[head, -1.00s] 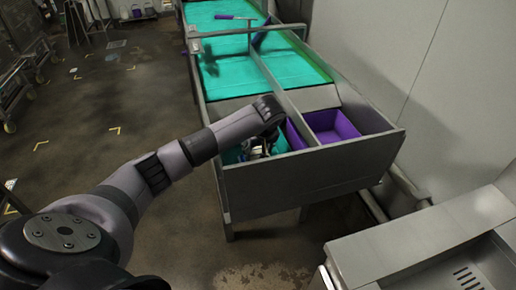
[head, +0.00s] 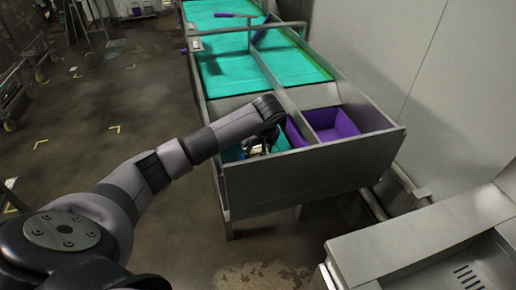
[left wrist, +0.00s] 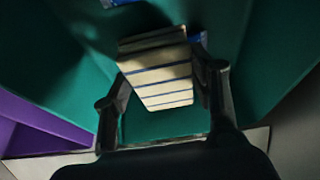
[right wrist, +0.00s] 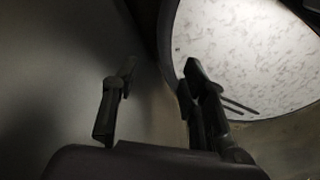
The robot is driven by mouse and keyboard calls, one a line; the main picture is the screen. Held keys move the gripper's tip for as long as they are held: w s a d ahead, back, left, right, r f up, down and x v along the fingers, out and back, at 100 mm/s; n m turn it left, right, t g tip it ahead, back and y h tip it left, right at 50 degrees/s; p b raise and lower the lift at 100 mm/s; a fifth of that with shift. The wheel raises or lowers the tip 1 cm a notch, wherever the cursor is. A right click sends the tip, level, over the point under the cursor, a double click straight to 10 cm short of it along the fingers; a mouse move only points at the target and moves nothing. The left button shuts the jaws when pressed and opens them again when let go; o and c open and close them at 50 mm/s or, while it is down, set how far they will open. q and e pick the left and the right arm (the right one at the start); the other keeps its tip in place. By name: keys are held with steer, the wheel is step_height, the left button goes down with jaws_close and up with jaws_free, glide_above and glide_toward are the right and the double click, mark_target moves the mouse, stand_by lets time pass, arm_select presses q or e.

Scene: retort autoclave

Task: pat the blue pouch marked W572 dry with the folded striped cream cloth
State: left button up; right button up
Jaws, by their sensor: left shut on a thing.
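My left gripper (head: 260,147) reaches down into the teal bin (head: 232,154) at the near left end of the metal sorting table. In the left wrist view it is shut on the folded striped cream cloth (left wrist: 158,80), which is cream with thin dark blue stripes. A small blue patch (left wrist: 196,34) shows just beyond the cloth's far edge, perhaps part of the blue pouch. No W572 marking is readable, and the cloth hides what lies beneath it. My right gripper (right wrist: 155,80) has its fingers apart with nothing between them.
A purple bin (head: 333,124) stands beside the teal bin, across a metal divider. The table's raised metal walls surround both bins. Teal belts (head: 230,72) run away behind them. A metal unit with a slotted drain (head: 466,276) stands at the lower right.

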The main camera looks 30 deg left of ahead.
arm_select(q)
steer(key=shift+f, duration=0.35)
stand_by(0.7)
steer(key=shift+a+r+p, duration=0.1)
steer(key=shift+r+p, duration=0.3)
steer(key=shift+r, duration=0.5)
steer(key=shift+r+p, duration=1.7)
steer(key=shift+r, duration=1)
steer(key=shift+f, duration=0.15)
steer(key=shift+s+a+f+b, duration=0.2)
steer(key=shift+s+f+b, duration=0.15)
steer(key=shift+f+b, duration=0.5)
steer(key=shift+s+a+f+b, duration=0.3)
steer(key=shift+f+b, duration=0.25)
steer(key=shift+f, duration=0.5)
steer(key=shift+s+a+f+b, duration=0.15)
steer(key=shift+s+f+b, duration=0.2)
steer(key=shift+f+b, duration=0.5)
steer(key=shift+f+b, duration=0.3)
steer(key=shift+f, duration=0.4)
steer(key=shift+r, duration=0.1)
